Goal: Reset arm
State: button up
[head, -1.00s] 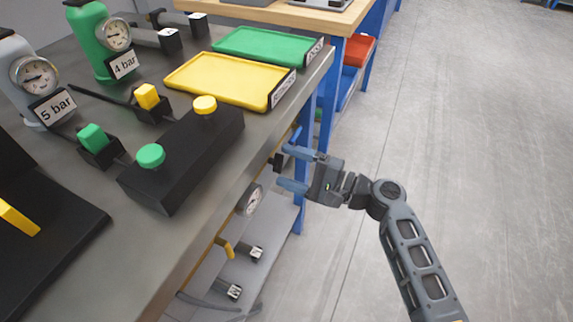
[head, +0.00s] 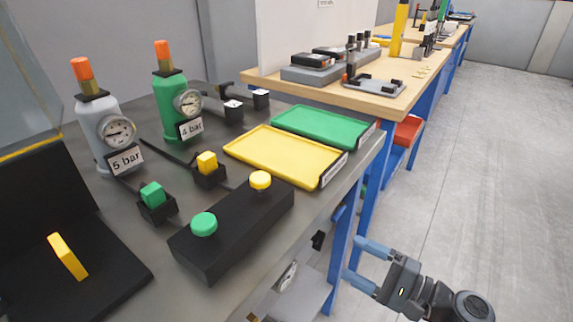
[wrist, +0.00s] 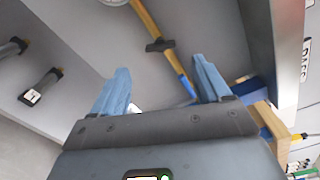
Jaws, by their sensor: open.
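My gripper (head: 357,262) is at the lower right of the head view, beside the right edge of the grey table (head: 325,215) and lower than its top. Its two blue fingers are apart and nothing is between them. The wrist view shows the same open fingers (wrist: 160,88) pointing toward a grey surface under the table, with a yellow and blue bar beyond them. Part of my arm is cut off at the bottom of the head view.
The table holds a yellow tray (head: 285,153), a green tray (head: 322,125), a black button box (head: 235,230), a grey bottle (head: 97,125) and a green bottle (head: 168,92). A wooden bench (head: 300,92) stands behind. Open floor (head: 490,170) lies to the right.

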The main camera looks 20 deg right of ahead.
jog(key=shift+s, duration=0.1)
jog(key=s+a+f+n+g+h+p, duration=0.1)
jog(key=s+f+n+g+h+p, duration=0.3)
jog(key=s, duration=0.6)
jog(key=s+r+n+t+h+p, duration=0.1)
jog(key=s+h, duration=0.4)
jog(key=s, duration=0.6)
jog(key=s+a+r+n+t+p, duration=0.1)
jog(key=s+r+n, duration=0.4)
jog(key=r, duration=0.6)
jog(key=s+a+r+n+t+h+p, duration=0.1)
jog(key=s+r+n, duration=0.4)
jog(key=r, duration=0.6)
jog(key=s+a+t+p, duration=0.1)
jog(key=s+a+p, duration=0.1)
jog(key=shift+a+r+h+p, duration=0.15)
jog(key=shift+r+h+p, duration=0.15)
jog(key=shift+r+p, duration=0.1)
jog(key=shift+f, duration=0.1)
